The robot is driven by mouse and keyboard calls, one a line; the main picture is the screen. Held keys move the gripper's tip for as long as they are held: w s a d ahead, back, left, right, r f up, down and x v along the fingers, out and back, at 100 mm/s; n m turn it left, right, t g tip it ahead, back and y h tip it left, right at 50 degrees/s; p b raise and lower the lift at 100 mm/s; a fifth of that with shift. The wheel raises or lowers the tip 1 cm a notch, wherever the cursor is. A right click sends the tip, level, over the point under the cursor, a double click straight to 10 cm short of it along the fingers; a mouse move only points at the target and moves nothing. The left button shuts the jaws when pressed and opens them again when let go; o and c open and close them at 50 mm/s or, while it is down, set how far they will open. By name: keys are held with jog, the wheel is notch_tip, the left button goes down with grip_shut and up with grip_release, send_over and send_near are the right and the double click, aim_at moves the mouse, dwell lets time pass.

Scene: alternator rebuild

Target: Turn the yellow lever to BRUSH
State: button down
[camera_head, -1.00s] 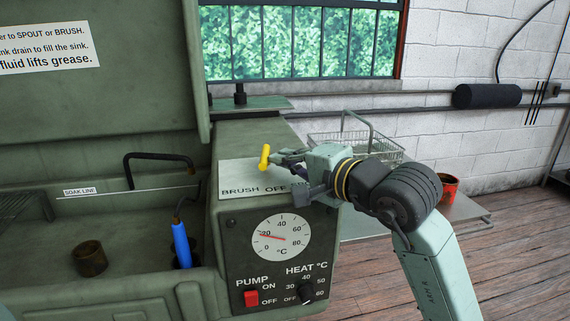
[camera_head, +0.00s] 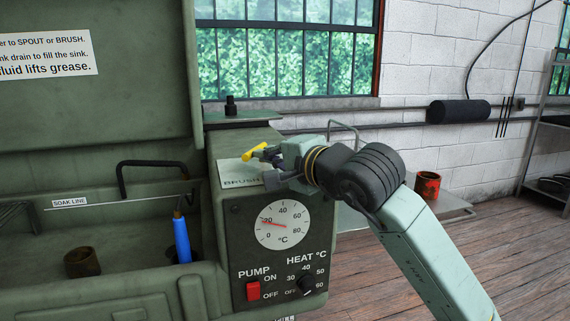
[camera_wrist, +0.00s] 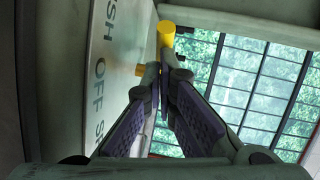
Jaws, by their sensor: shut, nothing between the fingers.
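Below the plate are a temperature dial (camera_head: 283,224), a red pump switch (camera_head: 253,291) and a heat knob (camera_head: 306,285). A blue-handled brush (camera_head: 182,240) and a brown cup (camera_head: 82,262) are in the sink at left. A red can (camera_head: 427,185) stands on a side table.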

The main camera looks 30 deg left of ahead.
jog(key=shift+s+a+b, duration=0.25)
jog(key=shift+s+b, duration=0.05)
jog(key=shift+b, duration=0.1)
dwell(0.5)
